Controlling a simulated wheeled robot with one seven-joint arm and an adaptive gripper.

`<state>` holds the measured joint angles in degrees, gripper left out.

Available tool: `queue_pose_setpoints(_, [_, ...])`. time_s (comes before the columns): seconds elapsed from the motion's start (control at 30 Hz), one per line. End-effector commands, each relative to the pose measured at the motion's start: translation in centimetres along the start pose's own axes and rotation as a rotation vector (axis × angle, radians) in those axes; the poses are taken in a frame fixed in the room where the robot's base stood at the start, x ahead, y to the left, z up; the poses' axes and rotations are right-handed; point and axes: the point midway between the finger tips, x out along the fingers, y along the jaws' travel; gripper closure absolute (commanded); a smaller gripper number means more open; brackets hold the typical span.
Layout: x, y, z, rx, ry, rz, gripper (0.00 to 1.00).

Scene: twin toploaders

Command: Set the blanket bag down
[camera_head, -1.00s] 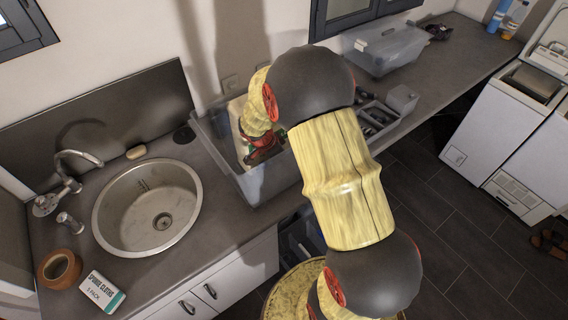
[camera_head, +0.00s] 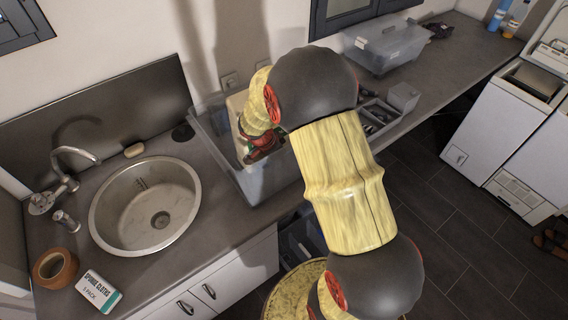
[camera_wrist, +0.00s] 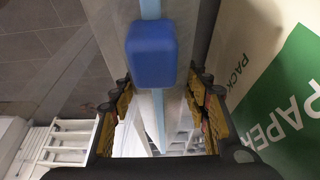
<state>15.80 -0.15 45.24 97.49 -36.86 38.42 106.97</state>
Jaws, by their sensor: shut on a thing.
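In the head view my gripper (camera_head: 264,147) is at a grey see-through bin (camera_head: 270,187) on the counter, with its fingers largely hidden by my arm. In the wrist view its two fingers (camera_wrist: 163,118) stand either side of a pale, partly clear thing with a light-blue strip and a blue block (camera_wrist: 151,53). This appears to be the blanket bag, held in the shut gripper. The bag cannot be made out in the head view. I cannot tell whether its underside touches anything.
A beige carton with a green paper label (camera_wrist: 285,105) is close on the right in the wrist view. The sink (camera_head: 145,205) lies left of the bin. A lidded clear box (camera_head: 382,47) and a divided tray (camera_head: 378,115) stand to the right.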

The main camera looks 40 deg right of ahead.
Motion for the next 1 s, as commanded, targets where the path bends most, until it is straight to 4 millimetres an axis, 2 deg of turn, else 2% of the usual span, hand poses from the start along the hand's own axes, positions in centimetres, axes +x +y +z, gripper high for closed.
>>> queue_pose_setpoints(0.17, [-0.1, 0.0, 0.0, 0.000, 0.000, -0.001, 0.46])
queue_pose_setpoints(0.47, [-0.1, 0.0, -0.1, 0.000, 0.000, -0.001, 0.46])
queue_pose_setpoints(0.67, [-1.0, 0.0, -0.4, -0.001, 0.000, 0.000, 0.46])
queue_pose_setpoints(0.77, [-1.8, 0.0, -0.7, -0.001, 0.000, -0.001, 0.46])
queue_pose_setpoints(1.0, [-7.0, -0.1, -0.5, 0.000, 0.001, -0.006, 0.46])
